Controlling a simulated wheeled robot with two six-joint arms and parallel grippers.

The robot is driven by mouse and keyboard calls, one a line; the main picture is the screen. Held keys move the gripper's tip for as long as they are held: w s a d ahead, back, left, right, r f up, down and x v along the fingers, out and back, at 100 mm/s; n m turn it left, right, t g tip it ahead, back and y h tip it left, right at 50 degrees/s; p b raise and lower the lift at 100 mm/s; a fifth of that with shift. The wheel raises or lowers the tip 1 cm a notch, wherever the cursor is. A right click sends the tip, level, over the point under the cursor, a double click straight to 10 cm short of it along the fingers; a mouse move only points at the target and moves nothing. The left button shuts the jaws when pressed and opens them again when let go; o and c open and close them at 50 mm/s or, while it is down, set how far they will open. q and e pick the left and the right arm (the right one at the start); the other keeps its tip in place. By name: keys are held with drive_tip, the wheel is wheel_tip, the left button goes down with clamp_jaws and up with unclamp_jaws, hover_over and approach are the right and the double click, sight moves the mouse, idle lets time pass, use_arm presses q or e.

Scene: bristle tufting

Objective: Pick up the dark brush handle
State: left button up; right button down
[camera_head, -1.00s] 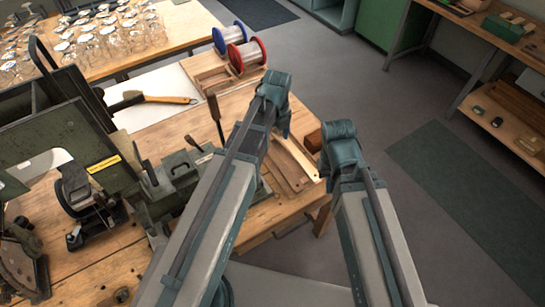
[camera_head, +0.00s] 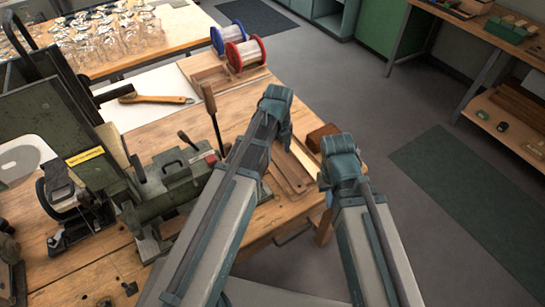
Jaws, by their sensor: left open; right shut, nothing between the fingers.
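A brush with a light wooden handle (camera_head: 165,99) and a dark head lies on a white sheet on the bench. Flat brown wooden pieces (camera_head: 287,174) and a paler strip (camera_head: 305,155) lie near the bench's right edge, partly covered by my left arm. I cannot tell which piece, if any, is the dark brush handle. My two arms reach up from the bottom. The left arm's rounded joint is over the bench, left of a brown block (camera_head: 322,135), and the right one is at the bench's right edge. No gripper fingers show at either arm.
A green machine (camera_head: 175,178) with upright levers stands on the bench (camera_head: 92,262) at left. Red and blue spools (camera_head: 247,54) stand by a wooden tray (camera_head: 207,72). Glasses (camera_head: 105,38) crowd the table behind. Open floor (camera_head: 400,110) lies at right.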

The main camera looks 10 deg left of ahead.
sight(278, 160)
use_arm(q)
wheel_tip(278, 160, down, 4)
drive_tip(key=b, duration=0.2)
drive_tip(key=shift+w+d+r+b, duration=0.1)
drive_tip(key=shift+d+r+b, duration=0.05)
drive_tip(key=shift+b, duration=0.25)
drive_tip(key=shift+r, duration=0.1)
clamp_jaws()
